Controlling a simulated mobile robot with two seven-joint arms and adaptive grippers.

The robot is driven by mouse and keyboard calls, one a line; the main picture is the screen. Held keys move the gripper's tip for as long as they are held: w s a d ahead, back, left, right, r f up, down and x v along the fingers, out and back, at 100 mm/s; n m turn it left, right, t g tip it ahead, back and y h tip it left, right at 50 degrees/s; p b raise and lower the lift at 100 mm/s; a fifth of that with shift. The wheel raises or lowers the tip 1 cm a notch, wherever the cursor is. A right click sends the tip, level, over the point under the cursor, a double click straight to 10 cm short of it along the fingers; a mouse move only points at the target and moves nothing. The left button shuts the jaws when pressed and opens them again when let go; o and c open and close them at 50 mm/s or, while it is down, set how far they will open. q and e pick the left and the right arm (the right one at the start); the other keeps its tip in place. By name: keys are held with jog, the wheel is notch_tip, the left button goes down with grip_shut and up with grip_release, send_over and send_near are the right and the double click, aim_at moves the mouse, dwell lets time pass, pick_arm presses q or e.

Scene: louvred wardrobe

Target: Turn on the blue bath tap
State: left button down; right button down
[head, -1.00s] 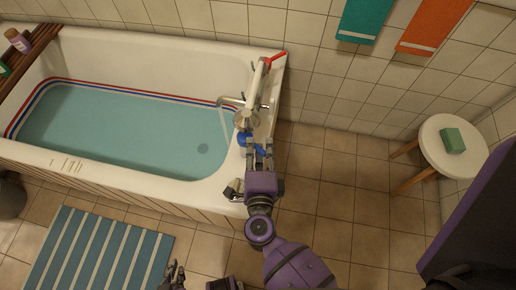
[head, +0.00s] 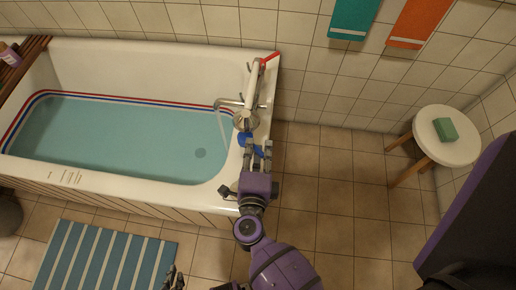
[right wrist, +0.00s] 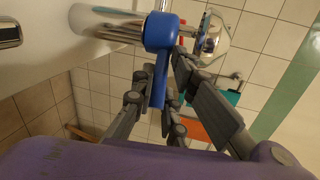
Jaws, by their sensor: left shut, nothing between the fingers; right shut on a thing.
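The blue bath tap (head: 244,139) is at the right end of the bathtub, below the chrome spout (head: 232,102). In the right wrist view the blue tap (right wrist: 161,32) has a round knob and a lever that hangs between my fingers. My right gripper (head: 257,147) is shut on that lever; it also shows in the right wrist view (right wrist: 158,85), one finger on each side. A red tap lever (head: 270,57) is at the far corner. A pale streak runs down from the spout. My left gripper (head: 173,279) is shut and empty at the bottom edge, partly cut off.
The white bathtub (head: 150,60) holds bluish water. A striped mat (head: 105,258) lies on the floor in front. A white stool (head: 447,152) with a green block (head: 445,129) stands at the right. The tiled floor between tub and stool is clear.

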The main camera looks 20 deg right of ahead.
jog(key=shift+s+f, duration=0.15)
jog(key=shift+f, duration=0.15)
jog(key=c, duration=2)
grip_release()
jog(key=shift+c, duration=0.2)
jog(key=shift+r, duration=0.1)
jog(key=shift+r, duration=0.15)
